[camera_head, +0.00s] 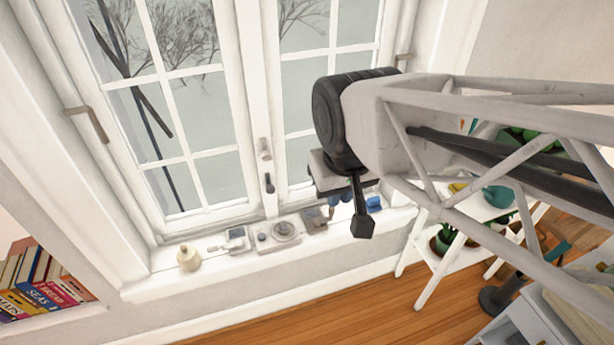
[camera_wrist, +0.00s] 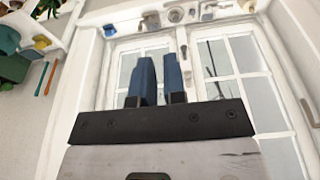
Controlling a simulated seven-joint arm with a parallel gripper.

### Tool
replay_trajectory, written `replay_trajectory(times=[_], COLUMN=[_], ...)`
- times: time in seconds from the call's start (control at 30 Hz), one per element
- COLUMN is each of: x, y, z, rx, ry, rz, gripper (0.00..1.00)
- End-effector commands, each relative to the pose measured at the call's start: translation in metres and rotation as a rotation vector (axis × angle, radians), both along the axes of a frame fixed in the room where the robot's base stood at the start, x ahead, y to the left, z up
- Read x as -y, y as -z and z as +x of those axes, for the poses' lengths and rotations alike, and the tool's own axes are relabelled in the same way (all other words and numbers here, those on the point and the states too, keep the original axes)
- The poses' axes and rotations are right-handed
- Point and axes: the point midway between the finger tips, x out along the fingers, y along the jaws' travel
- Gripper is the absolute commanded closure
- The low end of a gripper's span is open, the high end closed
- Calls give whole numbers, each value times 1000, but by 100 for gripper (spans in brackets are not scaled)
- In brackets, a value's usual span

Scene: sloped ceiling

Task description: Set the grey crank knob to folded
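A pale grey device with a round dial-like part (camera_head: 284,231) lies on the window sill; it seems to carry the grey crank knob, but its crank is too small to read. In the wrist view, a similar round part (camera_wrist: 175,14) shows at the top edge. My gripper (camera_wrist: 159,58) has two blue fingers, parted by a narrow gap with nothing between them. In the head view, my gripper is mostly hidden behind my arm's end, near the right part of the sill, apart from the dial.
The sill (camera_head: 155,288) also holds a cream bell-shaped object (camera_head: 189,258), a small screened device (camera_head: 237,238) and a blue object (camera_head: 373,203). A window handle (camera_head: 269,183) hangs above. A white plant shelf (camera_head: 437,262) stands to the right. Books (camera_head: 40,285) fill the lower left.

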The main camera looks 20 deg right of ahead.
Motion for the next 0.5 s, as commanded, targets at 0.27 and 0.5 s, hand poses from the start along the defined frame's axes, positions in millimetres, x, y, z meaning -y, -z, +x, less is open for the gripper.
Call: replay_trajectory(times=[0.27,0.5], x=[5,12], y=[5,16], z=[24,61], rx=[-27,-63], ry=[34,84], rz=[-15,-39], gripper=[100,100])
